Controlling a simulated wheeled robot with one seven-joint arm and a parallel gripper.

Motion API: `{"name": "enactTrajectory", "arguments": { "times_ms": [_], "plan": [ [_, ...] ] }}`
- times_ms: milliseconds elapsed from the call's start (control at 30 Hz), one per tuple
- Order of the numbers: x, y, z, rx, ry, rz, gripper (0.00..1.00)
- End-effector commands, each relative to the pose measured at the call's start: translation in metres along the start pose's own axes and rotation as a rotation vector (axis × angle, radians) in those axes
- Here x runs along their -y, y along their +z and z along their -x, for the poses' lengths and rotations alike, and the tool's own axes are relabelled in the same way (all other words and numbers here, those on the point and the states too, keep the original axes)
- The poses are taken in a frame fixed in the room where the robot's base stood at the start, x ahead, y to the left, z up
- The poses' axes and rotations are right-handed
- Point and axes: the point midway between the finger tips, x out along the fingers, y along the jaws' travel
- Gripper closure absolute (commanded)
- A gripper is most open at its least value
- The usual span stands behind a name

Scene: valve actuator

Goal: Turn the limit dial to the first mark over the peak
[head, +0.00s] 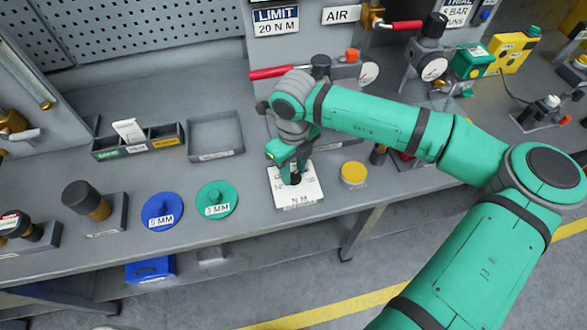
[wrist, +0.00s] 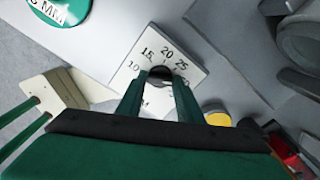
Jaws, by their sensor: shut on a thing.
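The limit dial is a white square plate (head: 308,193) lying on the bench, marked N M. In the wrist view the plate (wrist: 186,54) shows the numbers 10, 15, 20 and 25 around a black knob (wrist: 160,73). My gripper (head: 293,178) points down over the plate, and in the wrist view its green fingers (wrist: 158,84) are shut on the knob from both sides. I cannot make out where the knob's pointer stands. The fingers hide part of the scale. A sign (head: 277,20) at the back reads LIMIT 20 N M.
A yellow round piece (head: 353,174) stands close right of the plate. A green disc (head: 217,199) marked 3 MM and a blue disc (head: 162,211) lie to its left. An empty grey tray (head: 215,135) and red-handled valves (head: 270,73) are behind.

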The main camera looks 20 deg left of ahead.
Motion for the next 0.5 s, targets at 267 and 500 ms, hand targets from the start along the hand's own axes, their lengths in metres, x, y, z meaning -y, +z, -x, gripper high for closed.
{"name": "enactTrajectory", "arguments": {
  "times_ms": [267, 500],
  "plan": [
    [0.0003, 0.0005, 0.0007, 0.002, -0.001, -0.001, 0.48],
    [0.0003, 0.0003, 0.0023, 0.001, -0.001, -0.001, 0.48]
  ]
}}
